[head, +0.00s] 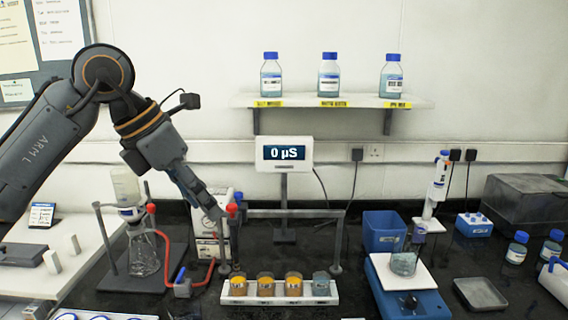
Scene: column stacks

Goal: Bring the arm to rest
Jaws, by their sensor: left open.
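My left arm (45,135) reaches in from the left, bends at a high elbow and slopes down to the right. My left gripper (219,218) hangs at the end of it, open, near the left end of the metal rail and close to a red knob (232,209). Whether it touches the knob I cannot tell. Nothing shows between its fingers, though they are small and partly hard to separate from the stand behind. My right gripper is not in view.
A white rack (280,299) with several filled beakers stands below the rail (295,213). Left is a flask (144,255) with red tubing. Right are a blue stirrer (408,298), a blue bin (384,232) and a metal tray (480,294). A bottle shelf (350,101) hangs above.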

